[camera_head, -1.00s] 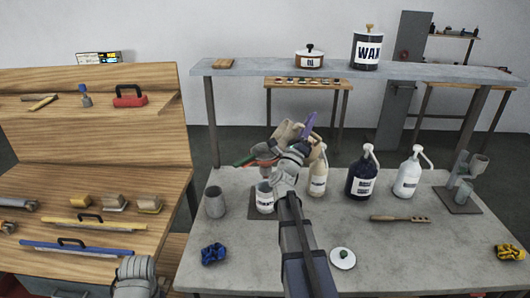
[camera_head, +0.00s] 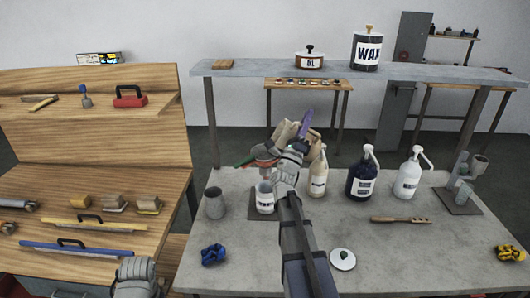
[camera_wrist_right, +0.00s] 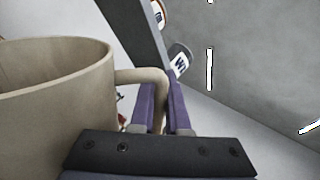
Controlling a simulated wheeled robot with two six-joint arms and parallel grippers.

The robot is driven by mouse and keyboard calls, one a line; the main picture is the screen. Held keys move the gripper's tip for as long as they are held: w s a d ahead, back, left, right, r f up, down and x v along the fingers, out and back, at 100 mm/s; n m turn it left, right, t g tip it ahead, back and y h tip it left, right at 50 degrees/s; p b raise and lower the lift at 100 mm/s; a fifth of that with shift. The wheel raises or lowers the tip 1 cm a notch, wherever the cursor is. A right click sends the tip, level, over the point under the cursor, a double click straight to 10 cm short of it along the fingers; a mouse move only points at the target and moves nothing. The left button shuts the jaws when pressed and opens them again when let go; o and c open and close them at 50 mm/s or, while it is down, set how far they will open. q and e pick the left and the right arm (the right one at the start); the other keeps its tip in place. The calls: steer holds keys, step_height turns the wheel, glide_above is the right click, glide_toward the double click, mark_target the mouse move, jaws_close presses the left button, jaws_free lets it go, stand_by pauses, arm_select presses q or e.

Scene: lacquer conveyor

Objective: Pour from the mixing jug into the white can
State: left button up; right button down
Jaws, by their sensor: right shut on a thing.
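The mixing jug is beige; in the head view the jug (camera_head: 282,131) is up in the air, tilted, above and slightly right of the white can. My right gripper (camera_head: 306,122) is shut on its handle. In the right wrist view the jug (camera_wrist_right: 55,105) fills the left side, its handle between the purple fingers of my right gripper (camera_wrist_right: 163,105). The white can (camera_head: 265,200) stands upright and open-topped on a dark pad on the grey table. My arm partly hides the jug, and no stream shows clearly. My left gripper is out of view.
A grey cup (camera_head: 214,203) stands left of the can. A cream pump bottle (camera_head: 318,178), a dark one (camera_head: 361,181) and a white one (camera_head: 408,178) stand to the right.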

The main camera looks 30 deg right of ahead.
steer(key=shift+w+a+r+n+t, duration=0.15)
steer(key=shift+a+r+n+t, duration=0.2)
steer(key=shift+n+t, duration=0.2)
steer(key=shift+w+a+r+n+t, duration=0.2)
steer(key=shift+r+n+t, duration=0.15)
steer(key=shift+n+t, duration=0.15)
steer(key=shift+w+a+r+n+t+y, duration=0.1)
steer(key=shift+a+r+n+t+y, duration=0.15)
steer(key=shift+n+t, duration=0.25)
steer(key=shift+w+a+r+n+t+y, duration=0.1)
steer(key=shift+a+n+t+y, duration=0.2)
steer(key=shift+n, duration=0.25)
stand_by(0.7)
steer(key=shift+w+a+f+n+t+y+b, duration=0.15)
steer(key=shift+w+a+n+t+y, duration=0.1)
steer(key=shift+a+n+t+y, duration=0.35)
steer(key=shift+w+a+r+n+t+y+b, duration=0.15)
steer(key=shift+w+a+n+t+y, duration=0.15)
steer(key=shift+n+t, duration=0.5)
stand_by(1.1)
